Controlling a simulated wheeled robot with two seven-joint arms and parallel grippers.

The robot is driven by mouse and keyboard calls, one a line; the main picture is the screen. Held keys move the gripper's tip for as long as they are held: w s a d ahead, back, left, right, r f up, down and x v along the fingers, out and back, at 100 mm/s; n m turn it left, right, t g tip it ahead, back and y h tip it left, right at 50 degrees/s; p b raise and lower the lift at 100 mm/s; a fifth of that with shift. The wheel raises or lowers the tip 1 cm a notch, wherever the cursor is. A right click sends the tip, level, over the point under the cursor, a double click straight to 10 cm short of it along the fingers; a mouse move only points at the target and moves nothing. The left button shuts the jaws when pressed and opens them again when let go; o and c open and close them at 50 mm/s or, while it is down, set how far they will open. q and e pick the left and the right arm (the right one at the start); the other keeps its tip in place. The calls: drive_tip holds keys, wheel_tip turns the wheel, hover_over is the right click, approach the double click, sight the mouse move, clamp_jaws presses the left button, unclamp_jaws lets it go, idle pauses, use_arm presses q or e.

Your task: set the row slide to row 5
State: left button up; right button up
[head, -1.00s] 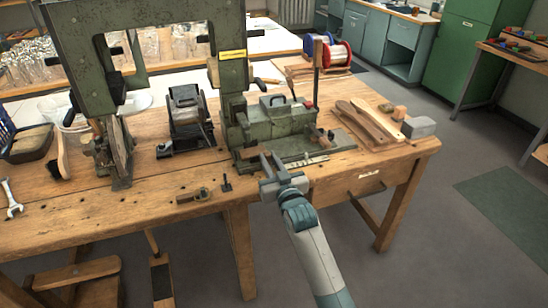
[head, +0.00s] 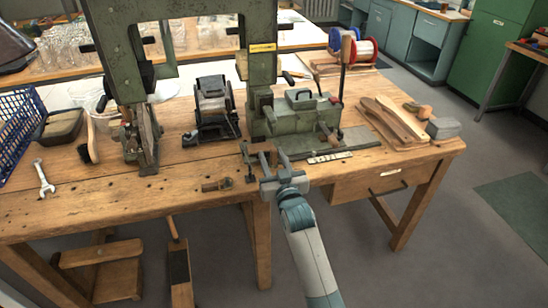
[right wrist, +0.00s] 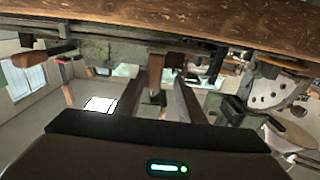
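The green tufting machine (head: 298,121) stands on the wooden bench. A pale strip with dark marks (head: 330,157), perhaps the row scale, lies along its front edge. A wooden handle (head: 262,149) stands at the left end of the machine's front. My right gripper (head: 283,176) is at the bench's front edge, just in front of that handle. In the right wrist view its two fingers (right wrist: 158,100) are apart, with a wooden block (right wrist: 155,70) showing beyond and between them. I cannot tell contact. The slide's row is too small to read. My left gripper is out of view.
Wooden paddles (head: 393,121) and a grey block (head: 445,129) lie on the right of the bench (head: 110,205). A small wood-and-metal tool (head: 218,186) lies left of my gripper. A brush (head: 90,140) and a wrench (head: 43,178) lie at the left.

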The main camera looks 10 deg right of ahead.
drive_tip(key=shift+d, duration=0.2)
